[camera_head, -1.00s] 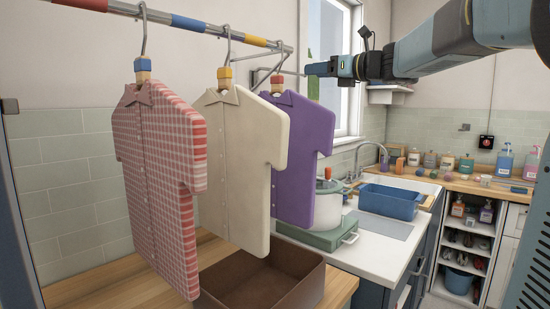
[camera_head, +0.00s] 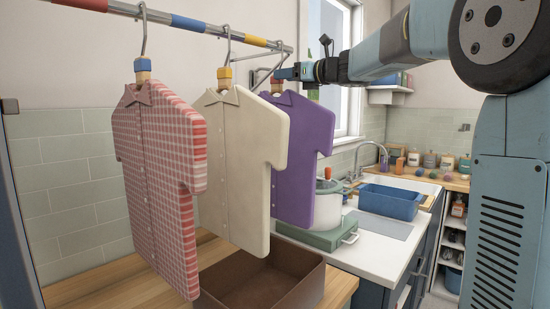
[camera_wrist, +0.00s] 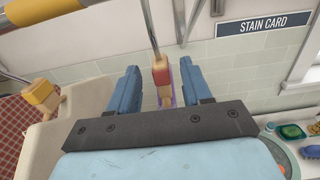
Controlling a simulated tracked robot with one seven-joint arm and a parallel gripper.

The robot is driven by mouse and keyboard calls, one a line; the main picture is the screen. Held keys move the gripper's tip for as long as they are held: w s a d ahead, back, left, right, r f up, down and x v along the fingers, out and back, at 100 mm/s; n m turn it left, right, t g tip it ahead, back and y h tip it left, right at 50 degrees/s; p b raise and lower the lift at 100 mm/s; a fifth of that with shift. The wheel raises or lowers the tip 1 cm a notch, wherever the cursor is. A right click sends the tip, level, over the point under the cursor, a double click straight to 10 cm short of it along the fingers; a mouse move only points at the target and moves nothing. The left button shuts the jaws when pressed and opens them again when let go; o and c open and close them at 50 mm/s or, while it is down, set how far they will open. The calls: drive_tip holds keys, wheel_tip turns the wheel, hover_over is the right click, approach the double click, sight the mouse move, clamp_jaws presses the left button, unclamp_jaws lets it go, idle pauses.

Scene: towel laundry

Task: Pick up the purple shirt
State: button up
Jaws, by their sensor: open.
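The purple shirt (camera_head: 302,150) hangs from the rail at the right end of a row of three, partly behind the cream shirt. Its hanger has a red block (camera_head: 276,80) at the neck, below a metal hook. My gripper (camera_head: 281,74) is at this block in the head view. In the wrist view my gripper (camera_wrist: 160,80) is open, with one blue finger on each side of the red block (camera_wrist: 160,76) and the wood below it. Only a thin purple edge of the shirt shows there. I cannot tell whether the fingers touch the block.
The cream shirt (camera_head: 240,150) hangs close to the left, and the red checked shirt (camera_head: 150,180) further left. An open brown box (camera_head: 308,291) stands below. A pot (camera_head: 328,207), a blue basin (camera_head: 391,198) and a sink are to the right. The rail (camera_head: 190,23) runs above.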

drive_tip(key=shift+x, duration=1.6)
drive_tip(key=shift+d, duration=0.1)
drive_tip(key=shift+c, duration=0.5)
clamp_jaws()
